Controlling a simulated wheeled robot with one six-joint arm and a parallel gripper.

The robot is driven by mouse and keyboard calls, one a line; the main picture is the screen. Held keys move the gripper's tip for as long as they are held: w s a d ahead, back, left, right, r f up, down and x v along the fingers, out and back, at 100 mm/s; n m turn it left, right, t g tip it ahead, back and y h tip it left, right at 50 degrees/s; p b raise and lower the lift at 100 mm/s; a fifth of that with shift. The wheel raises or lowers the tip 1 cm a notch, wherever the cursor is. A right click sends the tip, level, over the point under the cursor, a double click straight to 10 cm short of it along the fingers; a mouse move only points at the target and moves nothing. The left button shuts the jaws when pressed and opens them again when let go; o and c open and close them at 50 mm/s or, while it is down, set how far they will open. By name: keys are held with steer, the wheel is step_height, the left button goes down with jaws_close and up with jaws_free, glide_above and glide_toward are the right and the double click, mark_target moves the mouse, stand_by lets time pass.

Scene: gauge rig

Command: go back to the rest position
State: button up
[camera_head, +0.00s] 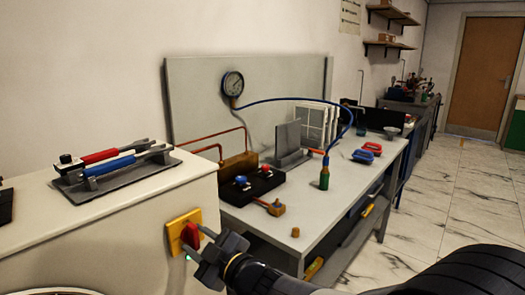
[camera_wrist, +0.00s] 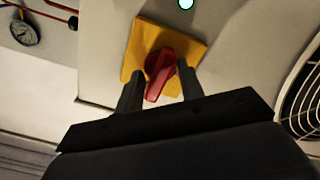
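A red rotary switch handle (camera_head: 190,236) sits on a yellow square plate on the side of the white cabinet. It also shows in the wrist view (camera_wrist: 160,75), tilted on its yellow plate (camera_wrist: 140,47). My gripper (camera_head: 203,243) is close in front of the handle. In the wrist view my gripper's two fingers (camera_wrist: 159,83) stand apart, one on each side of the handle. The left finger shows a small gap to it; whether the right finger touches it I cannot tell. My gripper holds nothing that I can see.
The white cabinet (camera_head: 130,220) carries a rack with red and blue torque-wrench-like tools (camera_head: 115,162). A lit greenish indicator (camera_wrist: 186,3) is near the switch. Behind is a bench (camera_head: 340,185) with a pressure gauge (camera_head: 232,84) and a blue hose (camera_head: 290,99). Open tiled floor lies right.

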steer(key=shift+n, duration=1.1)
steer(key=shift+d+r, duration=0.1)
